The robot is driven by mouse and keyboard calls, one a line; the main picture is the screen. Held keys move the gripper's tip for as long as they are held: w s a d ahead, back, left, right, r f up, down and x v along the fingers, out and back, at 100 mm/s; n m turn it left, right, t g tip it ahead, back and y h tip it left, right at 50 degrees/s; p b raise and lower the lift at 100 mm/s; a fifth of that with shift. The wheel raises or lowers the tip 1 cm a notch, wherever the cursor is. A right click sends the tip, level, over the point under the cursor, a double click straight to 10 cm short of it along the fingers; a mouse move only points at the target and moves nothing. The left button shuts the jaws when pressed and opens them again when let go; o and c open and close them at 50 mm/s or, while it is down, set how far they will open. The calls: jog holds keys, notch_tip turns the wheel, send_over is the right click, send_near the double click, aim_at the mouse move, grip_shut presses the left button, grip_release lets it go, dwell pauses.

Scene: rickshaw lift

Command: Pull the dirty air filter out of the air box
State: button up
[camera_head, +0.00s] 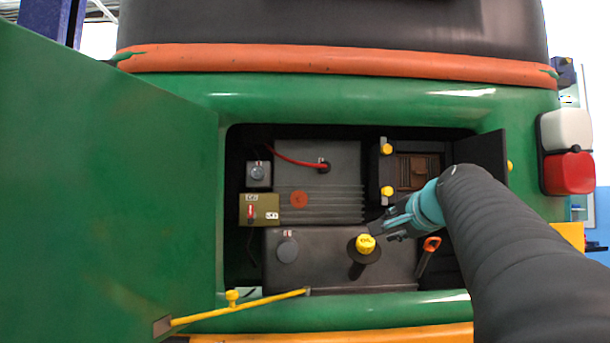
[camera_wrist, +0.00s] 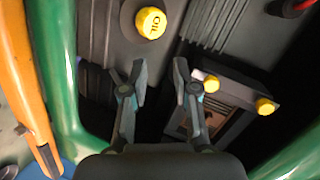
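The air box (camera_head: 381,170) stands at the upper right of the engine bay, with its dark door (camera_head: 481,156) swung open to the right. The brown dirty air filter (camera_head: 417,170) sits inside it. In the wrist view, the air box (camera_wrist: 241,88) is right of my gripper, and the filter (camera_wrist: 216,120) shows partly behind the right finger. My gripper (camera_head: 384,229) is below the air box in the head view, beside the yellow oil cap. In the wrist view, my gripper (camera_wrist: 158,76) is open, with nothing between its fingers.
The yellow oil cap (camera_head: 366,243) stands up close to my fingertips. An orange-handled dipstick (camera_head: 431,244) is to their right. Two yellow knobs (camera_head: 387,149) are on the box's left edge. A green hatch (camera_head: 105,180) is open at left, with a yellow stay rod (camera_head: 240,308) below.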

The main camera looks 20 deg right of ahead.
aim_at(422, 172)
jog(key=d+r+m+t+h, duration=0.3)
jog(key=d+r+m, duration=0.2)
jog(key=d+r, duration=0.8)
jog(key=shift+y, duration=0.3)
jog(key=p+x, duration=0.1)
jog(key=x, duration=0.1)
jog(key=p+x, duration=0.1)
jog(key=x, duration=0.2)
jog(key=p+x, duration=0.1)
jog(key=x, duration=0.1)
jog(key=shift+w+d+f+p, duration=0.35)
jog(key=shift+f+p, duration=0.05)
jog(key=shift+x, duration=0.85)
grip_shut()
